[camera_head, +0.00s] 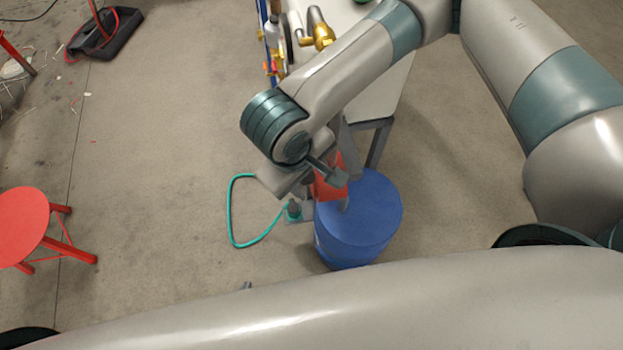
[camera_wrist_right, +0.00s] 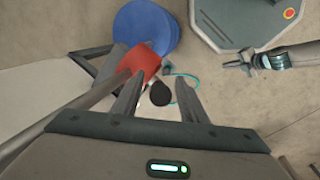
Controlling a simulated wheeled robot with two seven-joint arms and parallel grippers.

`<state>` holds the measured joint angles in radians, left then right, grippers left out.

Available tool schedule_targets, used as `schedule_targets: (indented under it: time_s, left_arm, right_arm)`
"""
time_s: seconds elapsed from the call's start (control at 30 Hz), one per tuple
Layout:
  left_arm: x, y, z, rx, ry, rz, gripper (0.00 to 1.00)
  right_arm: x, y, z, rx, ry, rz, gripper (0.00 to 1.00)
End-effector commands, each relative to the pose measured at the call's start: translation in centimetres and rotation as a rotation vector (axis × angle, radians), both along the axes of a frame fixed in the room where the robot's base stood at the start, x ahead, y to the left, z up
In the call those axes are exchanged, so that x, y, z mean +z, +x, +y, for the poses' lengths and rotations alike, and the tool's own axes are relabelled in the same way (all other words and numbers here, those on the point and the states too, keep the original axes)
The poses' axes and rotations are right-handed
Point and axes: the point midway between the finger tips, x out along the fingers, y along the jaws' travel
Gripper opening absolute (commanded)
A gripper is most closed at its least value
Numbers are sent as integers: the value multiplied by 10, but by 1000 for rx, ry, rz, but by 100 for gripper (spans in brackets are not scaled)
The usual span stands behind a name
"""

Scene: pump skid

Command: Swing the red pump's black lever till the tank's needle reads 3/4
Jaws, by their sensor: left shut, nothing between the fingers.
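The red pump (camera_head: 328,183) stands beside the blue tank (camera_head: 372,218) in the head view, partly covered by my right gripper (camera_head: 318,186). The right wrist view shows the red pump (camera_wrist_right: 142,62) and the blue tank (camera_wrist_right: 146,22) beyond my right gripper (camera_wrist_right: 158,79). Its fingers are spread, with a round black end (camera_wrist_right: 160,93), seemingly the lever's, showing between them. I cannot tell whether they touch it. The tank's needle is not visible. My left gripper (camera_wrist_right: 230,64) is shut and empty at the right of the wrist view, apart from the pump.
A green hose (camera_head: 232,215) loops over the floor beside the pump. A pale bench (camera_head: 393,88) with brass fittings (camera_head: 320,30) stands behind. A red stool (camera_head: 22,225) is at the left. The floor between stool and hose is clear.

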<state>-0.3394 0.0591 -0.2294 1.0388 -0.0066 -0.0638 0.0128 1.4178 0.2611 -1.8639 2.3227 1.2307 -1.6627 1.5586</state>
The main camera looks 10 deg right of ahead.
Motion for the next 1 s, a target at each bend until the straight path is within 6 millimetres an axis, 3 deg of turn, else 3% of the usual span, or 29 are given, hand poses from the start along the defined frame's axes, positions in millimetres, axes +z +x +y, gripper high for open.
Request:
schedule_targets:
  time_s: [0.2,0.57,0.73,1.0]
  left_arm:
    - [-1,-1,2,0,3,4,0]
    - [-1,-2,3,0,5,6,0]
    - [-1,-2,3,0,5,6,0]
    - [2,-3,3,-1,5,9,0]
  right_arm:
    - [-18,2,-4,-1,0,0,39]
    - [-21,2,-4,0,0,0,39]
    - [-21,2,-4,0,0,0,1]
    - [-18,4,-4,-1,0,8,0]
